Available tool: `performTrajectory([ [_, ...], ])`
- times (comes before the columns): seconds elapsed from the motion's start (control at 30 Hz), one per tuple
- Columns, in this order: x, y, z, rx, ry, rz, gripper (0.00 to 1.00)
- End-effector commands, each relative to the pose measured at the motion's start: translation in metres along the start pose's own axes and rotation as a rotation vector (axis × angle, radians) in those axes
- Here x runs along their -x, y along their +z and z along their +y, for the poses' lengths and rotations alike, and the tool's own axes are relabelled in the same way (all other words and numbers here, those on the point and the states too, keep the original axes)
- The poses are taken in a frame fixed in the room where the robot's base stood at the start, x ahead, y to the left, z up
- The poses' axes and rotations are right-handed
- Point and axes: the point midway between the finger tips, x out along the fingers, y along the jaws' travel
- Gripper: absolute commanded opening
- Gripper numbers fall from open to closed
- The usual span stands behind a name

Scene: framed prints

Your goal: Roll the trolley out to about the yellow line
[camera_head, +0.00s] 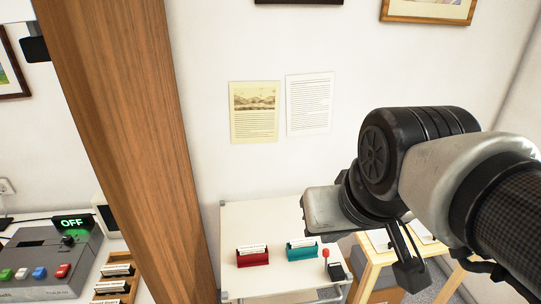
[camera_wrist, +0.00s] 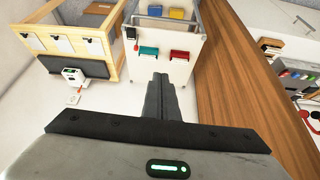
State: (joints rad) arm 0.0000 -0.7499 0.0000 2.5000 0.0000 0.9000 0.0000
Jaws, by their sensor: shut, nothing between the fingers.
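The trolley is most likely the white-topped stand (camera_head: 270,219) against the wall in the head view, right of a wooden post. It carries a red holder (camera_head: 252,256) and a teal holder (camera_head: 302,249) with white cards. Its top also shows in the wrist view (camera_wrist: 165,70). My gripper (camera_wrist: 167,78) is shut and empty. Its fingers overlap the trolley's edge in the wrist view; I cannot tell whether they touch it. In the head view my arm hides part of the trolley's right side. No yellow line shows in either view.
A thick wooden post (camera_head: 125,130) stands left of the trolley. Left of it is a grey console (camera_head: 48,262) with an "OFF" display. A light wooden table (camera_head: 378,262) with papers stands close on the trolley's right. Two sheets (camera_head: 254,112) hang on the wall.

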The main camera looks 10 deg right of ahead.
Motion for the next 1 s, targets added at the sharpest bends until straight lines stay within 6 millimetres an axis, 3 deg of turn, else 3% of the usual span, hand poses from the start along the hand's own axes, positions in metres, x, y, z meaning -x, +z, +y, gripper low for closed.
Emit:
performTrajectory([
  [0.07, 0.0, 0.0, 0.0, 0.0, 0.0, 0.0, 0.0],
  [0.17, -0.003, 0.001, 0.0, 0.013, 0.0, -0.007, 0.15],
  [0.27, -0.019, 0.006, -0.003, 0.103, 0.003, -0.06, 0.32],
  [0.37, -0.052, 0.017, -0.007, 0.307, 0.007, -0.174, 0.33],
  [0.77, -0.223, 0.069, -0.031, 1.548, -0.058, -0.828, 0.33],
  [1.0, -0.326, 0.099, -0.054, 2.257, -0.157, -1.307, 0.33],
])
